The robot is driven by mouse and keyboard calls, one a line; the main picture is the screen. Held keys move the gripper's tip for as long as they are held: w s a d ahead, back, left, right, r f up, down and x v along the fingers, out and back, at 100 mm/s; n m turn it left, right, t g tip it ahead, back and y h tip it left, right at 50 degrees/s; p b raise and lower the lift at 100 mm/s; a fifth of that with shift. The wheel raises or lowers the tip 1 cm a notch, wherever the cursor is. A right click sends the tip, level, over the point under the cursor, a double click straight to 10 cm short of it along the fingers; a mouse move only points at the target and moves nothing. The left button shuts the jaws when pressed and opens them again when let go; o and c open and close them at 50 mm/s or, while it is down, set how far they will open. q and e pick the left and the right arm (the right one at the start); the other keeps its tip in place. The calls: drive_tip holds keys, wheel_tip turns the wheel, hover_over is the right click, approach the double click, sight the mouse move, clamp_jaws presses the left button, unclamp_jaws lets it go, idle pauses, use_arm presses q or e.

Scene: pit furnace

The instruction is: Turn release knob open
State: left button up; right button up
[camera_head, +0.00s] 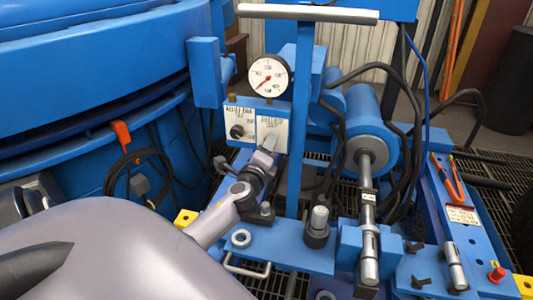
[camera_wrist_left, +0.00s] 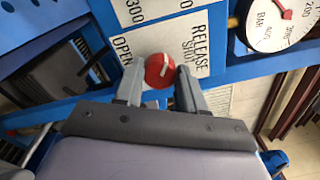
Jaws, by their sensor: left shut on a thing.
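The release knob (camera_wrist_left: 159,71) is red with a short white line on its face, on a white label plate. In the left wrist view the plate reads "OPEN" left of the knob and "RELEASE SHUT" right of it. My left gripper (camera_wrist_left: 160,86) has a finger on each side of the knob and is shut on it. In the head view my left gripper (camera_head: 267,146) reaches the right-hand label plate (camera_head: 272,124) and hides the knob. I cannot tell exactly which way the line points. My right gripper is not in view.
A round pressure gauge (camera_head: 269,77) sits above the plates. A second plate with a black knob (camera_head: 237,131) is close on the left. A blue upright post (camera_head: 300,120) with a crossbar stands just right of my gripper. Black hoses (camera_head: 405,90) hang at the right.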

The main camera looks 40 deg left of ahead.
use_arm(q)
drive_tip(key=shift+f+n+b, duration=0.15)
drive_tip(key=shift+n+b, duration=0.95)
drive_tip(key=shift+n, duration=2.7)
drive_tip(key=o, duration=1.1)
drive_tip(key=shift+c, duration=0.2)
drive_tip(key=v, duration=0.7)
drive_tip(key=shift+d, duration=0.1)
